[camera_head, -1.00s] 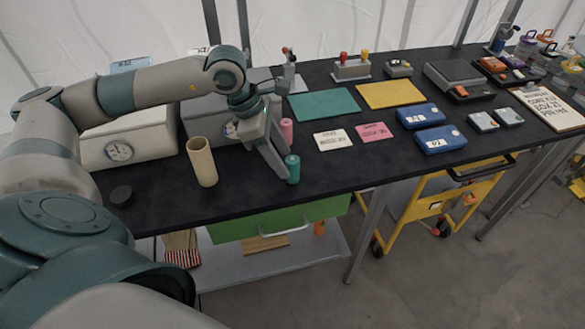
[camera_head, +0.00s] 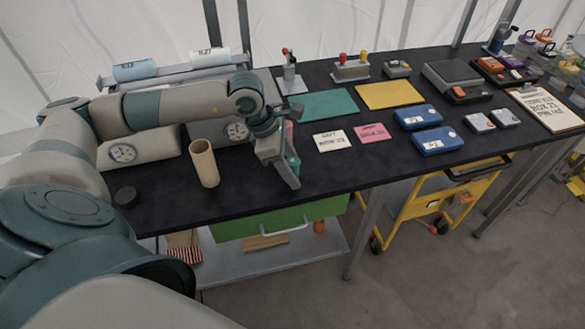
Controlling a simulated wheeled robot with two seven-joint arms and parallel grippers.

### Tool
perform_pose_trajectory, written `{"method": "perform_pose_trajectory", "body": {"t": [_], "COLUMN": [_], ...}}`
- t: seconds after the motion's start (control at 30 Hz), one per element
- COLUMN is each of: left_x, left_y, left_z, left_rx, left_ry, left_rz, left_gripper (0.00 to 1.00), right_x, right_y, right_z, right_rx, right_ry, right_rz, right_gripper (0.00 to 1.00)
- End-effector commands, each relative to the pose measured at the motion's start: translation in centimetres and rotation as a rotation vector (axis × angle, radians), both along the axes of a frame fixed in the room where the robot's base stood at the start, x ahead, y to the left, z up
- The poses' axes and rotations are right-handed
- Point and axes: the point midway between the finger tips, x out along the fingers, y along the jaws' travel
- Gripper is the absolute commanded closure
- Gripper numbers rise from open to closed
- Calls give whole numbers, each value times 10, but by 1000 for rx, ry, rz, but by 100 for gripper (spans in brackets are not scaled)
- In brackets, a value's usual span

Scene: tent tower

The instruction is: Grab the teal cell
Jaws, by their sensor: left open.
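The teal cell (camera_head: 295,164) stands upright near the front edge of the black table, mostly hidden behind my left gripper. My left gripper (camera_head: 290,178) is open and points down at the cell, its fingers overlapping it in the view. I cannot tell whether both fingers are around the cell or whether they touch it. A pink cell (camera_head: 289,128) stands just behind, partly hidden by the gripper. My right gripper is not in view.
A tan tube (camera_head: 204,163) stands left of the gripper, with a black puck (camera_head: 125,197) further left. Gauge boxes (camera_head: 140,150) stand behind. Right of the gripper are labelled cards (camera_head: 332,141), with teal (camera_head: 324,105) and yellow (camera_head: 390,94) mats beyond.

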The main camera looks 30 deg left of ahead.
Motion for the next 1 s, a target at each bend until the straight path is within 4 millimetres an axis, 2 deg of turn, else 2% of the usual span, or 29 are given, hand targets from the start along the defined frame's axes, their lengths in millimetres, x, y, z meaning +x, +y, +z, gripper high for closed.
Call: {"method": "perform_pose_trajectory", "body": {"t": [0.37,0.4,0.57,0.6,1.0], "left_x": [0,0,0,0,1], "left_y": [0,0,0,0,0], "left_z": [0,0,0,0,5], "left_rx": [-1,0,-1,-1,-1], "left_ry": [-1,0,-1,-1,-2], "left_rz": [0,0,0,0,-1], "left_gripper": [52,57,95,98,98], "right_x": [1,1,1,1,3], "right_y": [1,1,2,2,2], "right_z": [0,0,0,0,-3], "right_rx": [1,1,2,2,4], "right_ry": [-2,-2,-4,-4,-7], "right_rz": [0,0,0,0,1], "right_gripper": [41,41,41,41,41]}}
